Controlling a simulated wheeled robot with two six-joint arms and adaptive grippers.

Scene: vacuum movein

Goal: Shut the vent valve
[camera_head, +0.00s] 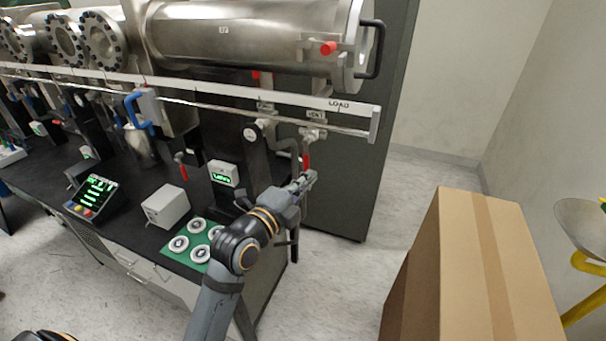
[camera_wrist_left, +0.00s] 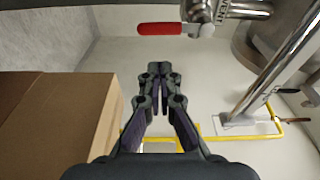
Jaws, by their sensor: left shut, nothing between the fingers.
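The vent valve (camera_head: 313,133) sits under the "VENT" label near the right end of the rail. Its red lever (camera_head: 306,161) points down in the head view. In the left wrist view the red lever (camera_wrist_left: 160,29) lies crosswise near the top, joined to the metal valve body (camera_wrist_left: 201,12) at its right. My left gripper (camera_head: 309,178) is shut and empty, just below the lever in the head view. In the left wrist view its closed fingertips (camera_wrist_left: 160,68) show below the lever with a gap between them. My right gripper is not in view.
A tall cardboard box (camera_head: 487,265) stands at the right. The black bench (camera_head: 115,215) holds a grey box (camera_head: 166,206) and a green mat (camera_head: 178,254) with several round flanges. A steel chamber (camera_head: 235,33) with another red handle (camera_head: 328,48) is above the rail.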

